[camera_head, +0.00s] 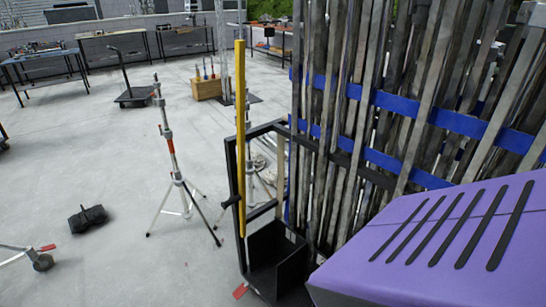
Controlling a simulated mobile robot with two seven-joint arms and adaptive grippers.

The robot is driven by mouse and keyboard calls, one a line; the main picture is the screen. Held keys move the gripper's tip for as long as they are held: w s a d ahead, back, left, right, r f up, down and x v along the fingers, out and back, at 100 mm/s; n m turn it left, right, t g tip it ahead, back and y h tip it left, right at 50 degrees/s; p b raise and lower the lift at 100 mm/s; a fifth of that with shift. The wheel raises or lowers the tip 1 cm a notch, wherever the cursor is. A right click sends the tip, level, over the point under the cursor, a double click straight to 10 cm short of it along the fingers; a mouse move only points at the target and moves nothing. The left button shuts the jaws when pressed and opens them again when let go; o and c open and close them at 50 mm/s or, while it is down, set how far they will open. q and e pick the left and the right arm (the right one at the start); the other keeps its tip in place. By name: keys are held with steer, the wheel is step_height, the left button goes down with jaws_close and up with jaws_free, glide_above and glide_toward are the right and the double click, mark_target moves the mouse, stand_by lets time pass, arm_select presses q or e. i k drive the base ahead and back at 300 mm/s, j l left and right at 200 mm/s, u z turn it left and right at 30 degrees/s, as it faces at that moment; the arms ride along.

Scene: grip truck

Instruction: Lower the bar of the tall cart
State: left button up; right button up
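The tall cart has a black frame (231,163) and stands right of the middle, packed with many upright grey and brown slats. A yellow bar (240,125) stands upright at the cart's left end. Blue straps (437,115) run across the slats. Neither of my grippers shows.
A light stand on a tripod (174,165) stands left of the cart, its legs spread. A black bag (88,218) lies on the floor. A wheeled platform cart (135,97), a wooden crate (207,88) and several tables are farther back. Grey floor is open at the left.

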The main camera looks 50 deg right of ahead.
mark_target(240, 43)
steer(key=i+l+z, duration=0.25)
steer(key=z, duration=0.15)
steer(key=i+l+z, duration=0.2)
steer(key=i+z, duration=0.45)
steer(key=z, duration=0.15)
steer(key=i+j+z, duration=0.3)
steer(key=z, duration=0.2)
steer(key=i+j+z, duration=0.45)
steer(key=j+z, duration=0.9)
steer(key=j, duration=0.25)
steer(key=k+j+z, duration=0.15)
steer(key=j+z, duration=0.3)
steer(key=j, duration=0.1)
